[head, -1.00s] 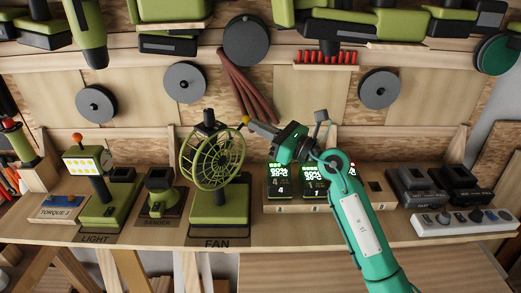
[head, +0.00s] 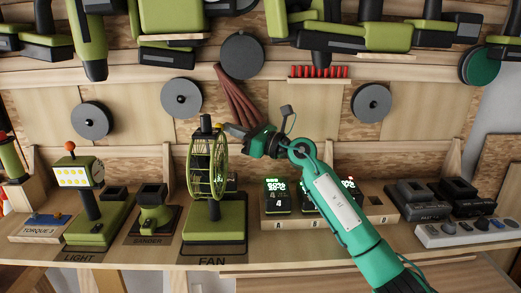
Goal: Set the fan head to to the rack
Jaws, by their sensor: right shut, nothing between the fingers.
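The fan (head: 217,215) stands upright on its green base above the FAN label. Its round green cage head (head: 207,165) is seen nearly edge-on, with a dark post on top and a small yellow-orange knob at the upper right. My right gripper (head: 226,128) reaches in from the right, shut and empty, its fingertips at the knob by the top of the cage. I cannot tell whether they touch it. My left gripper is out of view.
A battery rack (head: 290,222) with lit units stands right of the fan, partly behind my right arm. The sander (head: 152,218) and light (head: 93,228) stand to the left. Chargers (head: 420,200) and a power strip (head: 468,232) sit at the right. Tools hang above.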

